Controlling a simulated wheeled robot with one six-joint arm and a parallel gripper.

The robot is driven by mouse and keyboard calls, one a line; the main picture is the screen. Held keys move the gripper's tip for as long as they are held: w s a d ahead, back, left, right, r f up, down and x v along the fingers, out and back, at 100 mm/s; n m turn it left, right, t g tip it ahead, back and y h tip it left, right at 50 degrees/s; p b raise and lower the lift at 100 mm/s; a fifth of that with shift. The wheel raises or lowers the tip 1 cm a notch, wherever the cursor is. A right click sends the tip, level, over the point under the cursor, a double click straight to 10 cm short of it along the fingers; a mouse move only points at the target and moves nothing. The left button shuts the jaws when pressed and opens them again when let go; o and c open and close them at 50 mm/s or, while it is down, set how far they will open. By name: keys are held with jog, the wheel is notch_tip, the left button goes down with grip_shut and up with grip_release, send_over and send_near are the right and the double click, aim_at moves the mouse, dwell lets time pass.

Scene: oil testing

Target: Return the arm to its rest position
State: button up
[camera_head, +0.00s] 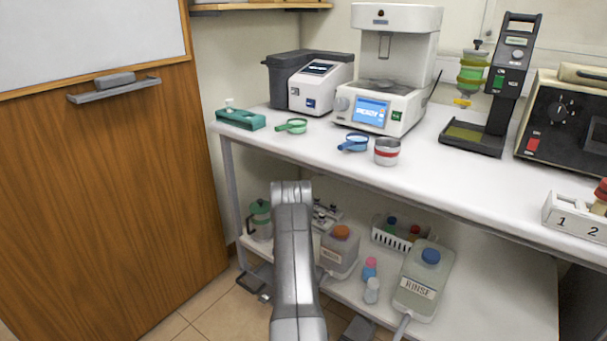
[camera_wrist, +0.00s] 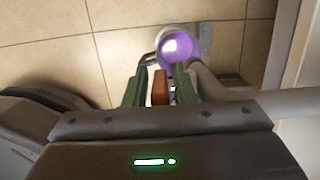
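In the wrist view my gripper (camera_wrist: 161,72) points down toward a tiled floor. Its two dark green fingers stand apart. An orange-brown piece (camera_wrist: 160,88) shows between them, with gaps at its sides; I cannot tell what it is. A shiny purple round thing (camera_wrist: 181,50) lies beyond the fingertips, near the right one; I cannot tell if it touches. In the head view my arm rises in front of the bench, and its grey link hides part of the lower shelf. The gripper itself cannot be made out clearly there.
A white bench (camera_head: 440,180) carries a white tester (camera_head: 392,60), a grey device (camera_head: 318,85), a green scoop (camera_head: 292,126), a blue scoop (camera_head: 354,142) and a red-banded cup (camera_head: 387,152). The lower shelf holds a RINSE jug (camera_head: 423,285) and bottles. A wooden cabinet (camera_head: 110,190) stands left.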

jog(key=shift+d+f+t+y+b, duration=0.1)
jog(key=shift+t+y+b, duration=0.45)
jog(key=shift+b, duration=0.65)
jog(key=shift+d+f+t+y+b, duration=0.1)
jog(key=shift+t+y+b, duration=0.25)
jog(key=shift+y+b, duration=0.6)
jog(key=shift+b, duration=0.65)
jog(key=t+y+b, duration=0.2)
jog(key=b, duration=0.4)
jog(key=shift+s+y, duration=0.1)
jog(key=shift+y, duration=0.2)
jog(key=t+y+b, duration=0.1)
jog(key=y+b, duration=0.1)
jog(key=b, duration=0.1)
jog(key=shift+t, duration=0.4)
jog(key=shift+r+t+y+b, duration=0.25)
jog(key=shift+t+y+b, duration=0.2)
jog(key=shift+y, duration=0.15)
jog(key=shift+r, duration=0.1)
